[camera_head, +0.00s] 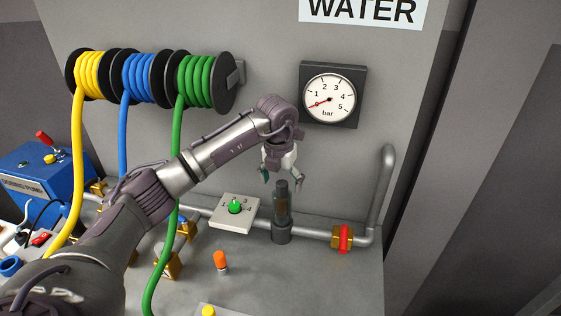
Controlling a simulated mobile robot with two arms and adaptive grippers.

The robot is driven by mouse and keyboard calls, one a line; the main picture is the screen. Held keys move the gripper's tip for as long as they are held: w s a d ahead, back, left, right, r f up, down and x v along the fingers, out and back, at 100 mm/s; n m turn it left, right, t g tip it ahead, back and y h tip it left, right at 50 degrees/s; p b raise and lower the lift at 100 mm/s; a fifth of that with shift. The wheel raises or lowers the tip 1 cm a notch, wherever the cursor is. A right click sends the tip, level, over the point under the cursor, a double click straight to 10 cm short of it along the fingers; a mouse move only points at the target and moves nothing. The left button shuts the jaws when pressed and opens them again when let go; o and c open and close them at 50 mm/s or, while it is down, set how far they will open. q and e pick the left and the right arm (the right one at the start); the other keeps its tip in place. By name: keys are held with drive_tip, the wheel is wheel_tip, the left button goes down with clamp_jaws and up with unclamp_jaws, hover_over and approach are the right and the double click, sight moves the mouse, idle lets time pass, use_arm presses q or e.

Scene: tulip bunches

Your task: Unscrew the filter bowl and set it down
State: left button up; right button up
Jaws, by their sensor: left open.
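The filter (281,234) is a dark grey upright cylinder on the grey pipe in front of the wall. Its bowl (281,207) looks dark and brownish, stands upright above the base and has a narrower dark top. My left gripper (281,179) points down right above the bowl, with its fingers open. The fingertips are around or just above the narrow top; I cannot tell whether they touch it. Nothing is held. My right gripper is not in view.
A white dial plate with a green knob (235,207) is left of the filter, and a red-handled brass valve (343,238) right of it. A pressure gauge (330,97) hangs above. An orange-capped item (220,261) stands in front. Green, blue and yellow hoses hang at left. The bench front right is clear.

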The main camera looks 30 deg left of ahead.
sight(281, 193)
use_arm(q)
drive_tip(key=f, duration=0.2)
drive_tip(key=f+p, duration=0.1)
drive_tip(key=shift+w+f, duration=0.2)
drive_tip(key=shift+f, duration=0.65)
drive_tip(key=shift+w+f, duration=0.1)
drive_tip(key=c, duration=1.3)
drive_tip(key=shift+n+p, duration=0.4)
drive_tip(key=shift+n, duration=0.6)
drive_tip(key=n, duration=0.3)
drive_tip(key=shift+a+y, duration=0.1)
drive_tip(key=shift+y, duration=0.2)
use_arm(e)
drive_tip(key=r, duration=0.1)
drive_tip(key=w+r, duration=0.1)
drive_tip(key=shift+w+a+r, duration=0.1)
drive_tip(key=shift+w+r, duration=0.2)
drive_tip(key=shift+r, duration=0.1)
use_arm(q)
drive_tip(key=shift+n+p, duration=0.3)
drive_tip(key=n, duration=0.2)
drive_tip(key=shift+r+n+p, duration=0.25)
drive_tip(key=shift+n+p, duration=0.05)
drive_tip(key=shift+p, duration=0.05)
drive_tip(key=shift+f+n+g+y, duration=0.1)
drive_tip(key=shift+n+g+y, duration=0.2)
drive_tip(key=shift+n, duration=0.8)
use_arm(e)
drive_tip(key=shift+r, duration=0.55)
